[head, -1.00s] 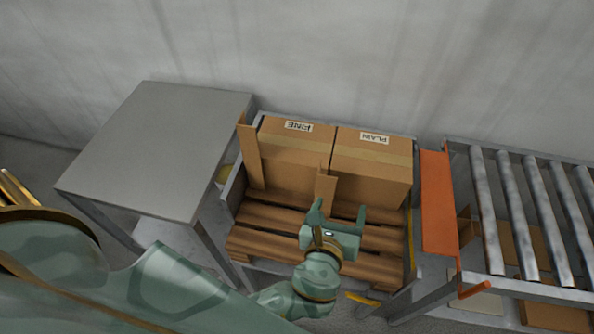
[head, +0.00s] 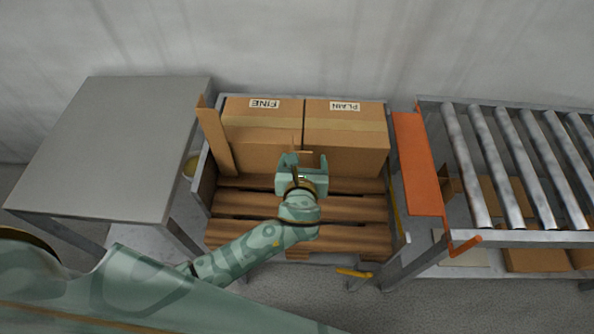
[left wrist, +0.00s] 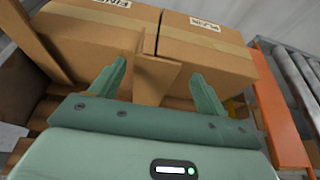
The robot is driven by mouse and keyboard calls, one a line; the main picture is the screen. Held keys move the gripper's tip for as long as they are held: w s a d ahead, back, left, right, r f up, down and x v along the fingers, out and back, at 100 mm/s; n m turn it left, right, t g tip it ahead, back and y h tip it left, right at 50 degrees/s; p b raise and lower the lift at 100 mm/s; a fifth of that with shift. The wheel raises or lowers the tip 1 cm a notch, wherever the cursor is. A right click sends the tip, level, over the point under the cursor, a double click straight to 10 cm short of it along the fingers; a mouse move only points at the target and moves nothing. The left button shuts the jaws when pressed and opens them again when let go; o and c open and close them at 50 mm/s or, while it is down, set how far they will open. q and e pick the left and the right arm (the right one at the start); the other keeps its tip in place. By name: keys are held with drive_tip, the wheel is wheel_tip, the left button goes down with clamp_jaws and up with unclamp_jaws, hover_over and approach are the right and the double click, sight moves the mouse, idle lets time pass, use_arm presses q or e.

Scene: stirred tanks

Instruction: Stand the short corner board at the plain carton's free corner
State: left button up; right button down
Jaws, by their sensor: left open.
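The plain carton (head: 350,150), labelled PLAIN, stands to the right of the carton labelled FINE (head: 262,118) on a slatted wooden pallet (head: 345,213). The short corner board (left wrist: 153,82) stands roughly upright in front of the seam between the cartons; in the head view my gripper mostly hides it. My left gripper (head: 306,161) is open. Its fingers are on either side of the short board, with visible gaps in the left wrist view (left wrist: 158,72). A taller corner board (head: 215,140) stands at the FINE carton's left corner. My right gripper is not in view.
A grey table (head: 110,145) stands left of the pallet. An orange plate (head: 418,165) and a roller conveyor (head: 500,175) stand on the right, with boxes below. Metal sides flank the pallet. The pallet's front slats are clear apart from my arm.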

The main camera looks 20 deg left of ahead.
sight(301, 157)
use_arm(q)
drive_tip(key=b+x, duration=0.1)
drive_tip(key=x, duration=0.3)
drive_tip(key=shift+w+a+f+b, duration=0.15)
drive_tip(key=shift+a+f+b, duration=0.15)
drive_tip(key=shift+a+b, duration=0.1)
drive_tip(key=shift+r, duration=0.1)
drive_tip(key=shift+d, duration=0.1)
drive_tip(key=c, duration=1.4)
